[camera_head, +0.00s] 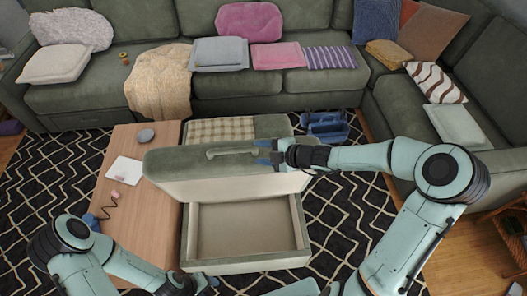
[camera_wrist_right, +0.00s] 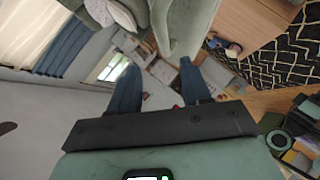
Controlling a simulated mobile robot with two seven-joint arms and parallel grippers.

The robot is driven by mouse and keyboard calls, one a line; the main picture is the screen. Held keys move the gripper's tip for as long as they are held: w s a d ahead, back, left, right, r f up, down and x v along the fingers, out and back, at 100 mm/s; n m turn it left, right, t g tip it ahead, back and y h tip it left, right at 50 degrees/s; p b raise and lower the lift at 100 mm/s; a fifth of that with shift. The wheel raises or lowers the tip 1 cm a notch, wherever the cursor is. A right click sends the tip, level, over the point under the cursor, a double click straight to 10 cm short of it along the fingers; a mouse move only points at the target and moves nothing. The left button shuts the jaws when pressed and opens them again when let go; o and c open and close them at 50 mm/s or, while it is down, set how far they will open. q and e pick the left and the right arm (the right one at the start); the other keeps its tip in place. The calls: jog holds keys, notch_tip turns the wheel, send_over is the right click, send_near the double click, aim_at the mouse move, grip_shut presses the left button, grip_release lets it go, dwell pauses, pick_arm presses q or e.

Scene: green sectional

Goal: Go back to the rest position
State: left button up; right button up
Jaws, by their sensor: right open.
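The green ottoman's lid (camera_head: 205,170) is raised and tilted above its storage box (camera_head: 247,262). The box's pale inside looks empty. A green handle (camera_head: 232,152) runs along the lid's top edge. My right gripper (camera_head: 268,152) is at the right end of the lid, just right of the handle; I cannot tell whether it touches. In the right wrist view its two blue fingers (camera_wrist_right: 160,85) stand apart with nothing held between them.
A blue caddy (camera_head: 325,126) is behind right. The green sectional (camera_head: 110,98) lines the back and right. Patterned rug lies around.

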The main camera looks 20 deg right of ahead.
dwell(0.3)
jog(key=s+a+f+m+g+h, duration=0.2)
jog(key=s+f+m+g, duration=0.2)
jog(key=s+f+m, duration=0.7)
jog(key=s+a+f+m+g+h, duration=0.2)
jog(key=s+f+m+g, duration=0.3)
jog(key=s+f+m, duration=0.7)
jog(key=s+a+f, duration=0.1)
jog(key=s+f, duration=0.2)
jog(key=f, duration=0.4)
jog(key=shift+s, duration=0.2)
